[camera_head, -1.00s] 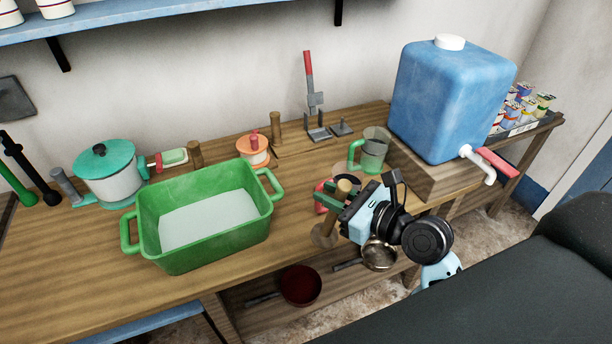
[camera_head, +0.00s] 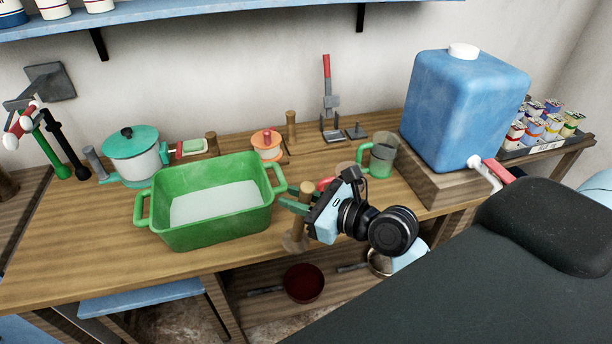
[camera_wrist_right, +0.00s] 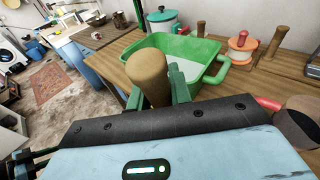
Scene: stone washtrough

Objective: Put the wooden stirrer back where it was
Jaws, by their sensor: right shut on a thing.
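The wooden stirrer (camera_head: 295,240) is upright in my right gripper (camera_head: 297,198), with its round, wider foot low near the table's front edge. I cannot tell whether the foot touches the table. In the right wrist view its rounded top (camera_wrist_right: 147,72) stands between the green fingers of the gripper (camera_wrist_right: 157,97), which are shut on it. A green basin (camera_head: 168,235) with pale liquid stands just left of the stirrer on the wooden table. My left gripper is not in view.
A clear mug with green handle (camera_head: 382,160) stands behind my right gripper. A blue water tank (camera_head: 465,105) stands at the right. An orange pot (camera_head: 267,147), a teal-lidded pot (camera_head: 135,160) and wooden posts (camera_head: 291,128) line the back. The table's front left (camera_head: 80,245) is clear.

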